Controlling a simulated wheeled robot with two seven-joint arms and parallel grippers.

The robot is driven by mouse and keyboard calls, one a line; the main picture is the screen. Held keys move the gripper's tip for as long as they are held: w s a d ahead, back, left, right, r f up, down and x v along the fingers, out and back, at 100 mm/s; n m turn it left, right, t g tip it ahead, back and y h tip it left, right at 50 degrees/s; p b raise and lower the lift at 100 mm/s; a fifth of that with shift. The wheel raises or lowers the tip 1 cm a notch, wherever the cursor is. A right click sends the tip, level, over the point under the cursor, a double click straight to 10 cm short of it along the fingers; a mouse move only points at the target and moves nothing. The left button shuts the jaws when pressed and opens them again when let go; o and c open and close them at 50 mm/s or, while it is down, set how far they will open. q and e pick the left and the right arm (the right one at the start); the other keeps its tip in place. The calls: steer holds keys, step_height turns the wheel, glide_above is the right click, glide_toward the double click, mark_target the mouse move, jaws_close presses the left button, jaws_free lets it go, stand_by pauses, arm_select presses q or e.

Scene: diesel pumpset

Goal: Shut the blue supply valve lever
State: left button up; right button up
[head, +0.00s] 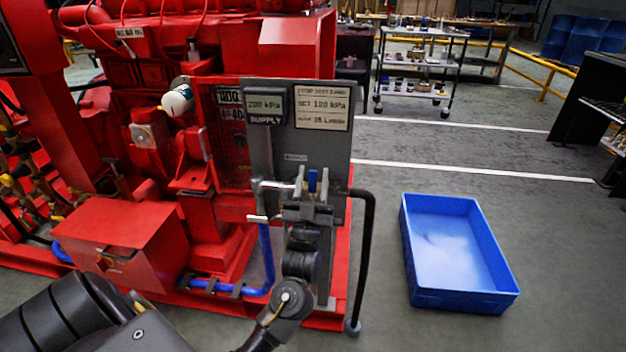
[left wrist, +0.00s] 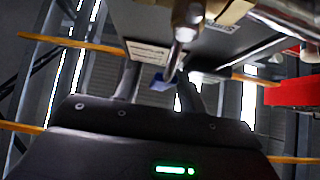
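The blue supply valve lever (head: 312,180) stands upright in front of the lower part of a grey panel (head: 285,145), below the "SUPPLY 200 kPa" sign (head: 266,106). My left gripper (head: 313,187) is at the lever, with one finger on each side of it and gaps showing. In the left wrist view the blue lever end (left wrist: 160,83) shows between the two spread fingers of the left gripper (left wrist: 161,88). The fingers look open and not pressed on it. The valve body is largely hidden behind my gripper. My right gripper is not in view.
A silver pipe fitting (head: 260,200) sits just left of the gripper, with a blue pipe (head: 267,260) below. A black hose (head: 369,250) hangs at the right. The red pumpset (head: 120,240) fills the left. A blue tray (head: 412,250) lies on the floor at right.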

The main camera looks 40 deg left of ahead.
arm_select(q)
steer(key=v, duration=1)
steer(key=shift+s+f, duration=0.2)
steer(key=shift+f, duration=0.1)
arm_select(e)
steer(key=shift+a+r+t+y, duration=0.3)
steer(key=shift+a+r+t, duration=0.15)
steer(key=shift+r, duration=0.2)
arm_select(q)
steer(key=shift+d, duration=0.1)
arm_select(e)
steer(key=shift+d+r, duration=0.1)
